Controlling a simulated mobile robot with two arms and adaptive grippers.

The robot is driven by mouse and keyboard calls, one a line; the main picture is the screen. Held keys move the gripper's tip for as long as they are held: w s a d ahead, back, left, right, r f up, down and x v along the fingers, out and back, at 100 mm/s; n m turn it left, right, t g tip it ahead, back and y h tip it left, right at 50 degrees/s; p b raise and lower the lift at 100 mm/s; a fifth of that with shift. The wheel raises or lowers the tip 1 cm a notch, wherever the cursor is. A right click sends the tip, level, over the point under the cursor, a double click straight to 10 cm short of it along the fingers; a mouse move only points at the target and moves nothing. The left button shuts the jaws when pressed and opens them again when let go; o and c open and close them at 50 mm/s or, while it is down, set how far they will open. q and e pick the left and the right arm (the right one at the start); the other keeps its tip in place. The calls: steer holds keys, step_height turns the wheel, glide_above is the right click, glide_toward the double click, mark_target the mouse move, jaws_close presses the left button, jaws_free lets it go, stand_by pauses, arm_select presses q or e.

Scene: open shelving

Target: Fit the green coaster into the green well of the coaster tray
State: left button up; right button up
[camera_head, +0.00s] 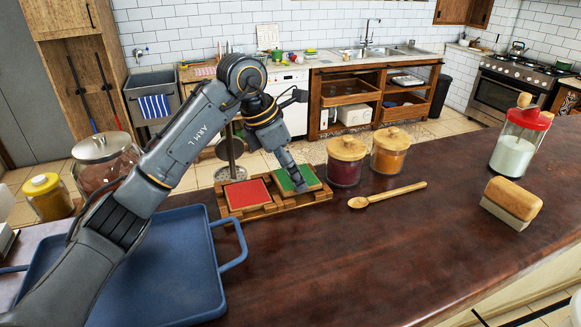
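The wooden coaster tray (262,211) lies on the dark counter near its far edge. A red coaster (246,194) is at its left well. The green coaster (308,175) is at the right well, and I cannot tell whether it sits flush in it or rests on the rim. My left gripper (299,184) reaches down from above with its tip at the green coaster and hides part of it. I cannot make out whether its fingers are apart or together. My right gripper is not in view.
A blue tray (168,262) lies at left under my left arm. Two lidded jars (345,165) (390,153) and a wooden spoon (388,195) are right of the coaster tray. A brush (511,203) and a red-lidded jar (517,142) stand far right. The front middle counter is clear.

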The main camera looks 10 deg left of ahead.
arm_select(q)
steer(key=shift+f, duration=0.55)
steer(key=shift+s, duration=0.1)
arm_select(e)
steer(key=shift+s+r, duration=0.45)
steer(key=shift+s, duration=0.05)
arm_select(q)
steer(key=shift+f, duration=0.2)
steer(key=o, duration=1)
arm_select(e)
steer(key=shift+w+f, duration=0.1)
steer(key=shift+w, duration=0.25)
arm_select(q)
steer(key=shift+r, duration=0.1)
